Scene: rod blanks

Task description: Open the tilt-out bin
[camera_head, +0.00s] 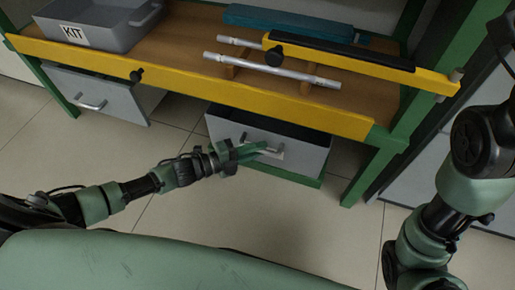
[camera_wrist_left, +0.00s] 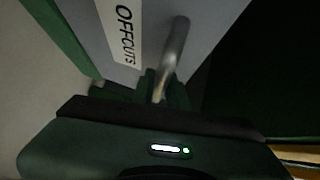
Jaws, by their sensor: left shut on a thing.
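The tilt-out bin (camera_head: 225,130) is a grey box under the right part of the bench. Its front leans out from the bench and a dark opening shows along its top. A label reading OFFCUTS (camera_wrist_left: 122,30) is on its front in the left wrist view. My left gripper (camera_head: 262,148) is at the bin's front, shut on its metal bar handle (camera_wrist_left: 174,50). The fingers cover part of the handle and label. My right arm comes in at the right, but its gripper is not in view.
A second grey bin (camera_head: 105,94) hangs at left. Tiled floor in front is clear.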

